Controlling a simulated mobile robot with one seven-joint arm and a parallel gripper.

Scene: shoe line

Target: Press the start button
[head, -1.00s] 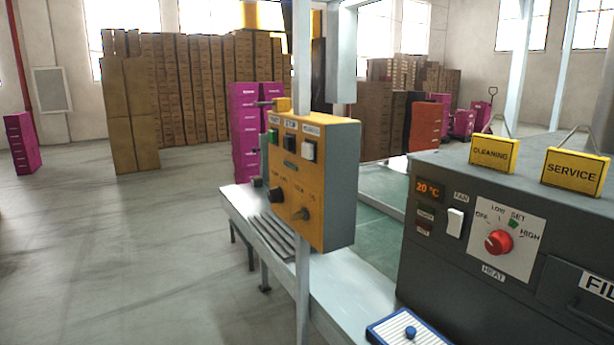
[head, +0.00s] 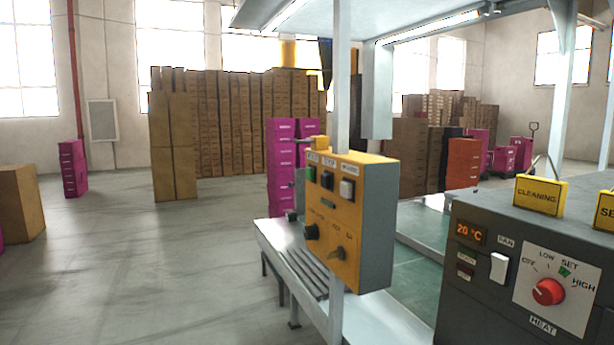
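A yellow control box (head: 345,222) with a grey side is fixed to a white upright post, left of the grey machine. A green button (head: 311,174), which appears to be the start button under a small label, sits at its upper left. A black button (head: 327,180) and a white button (head: 347,189) sit beside it in the same row. Below them are a black knob (head: 311,232) and a metal switch (head: 340,254). My gripper is not in view, so its state does not show.
A grey machine (head: 480,292) with a red heat dial (head: 548,291) and a yellow cleaning sign (head: 540,196) stands at right. A metal bench (head: 275,236) runs behind the box. Stacked brown boxes (head: 240,120) stand at the back. The floor at left is open.

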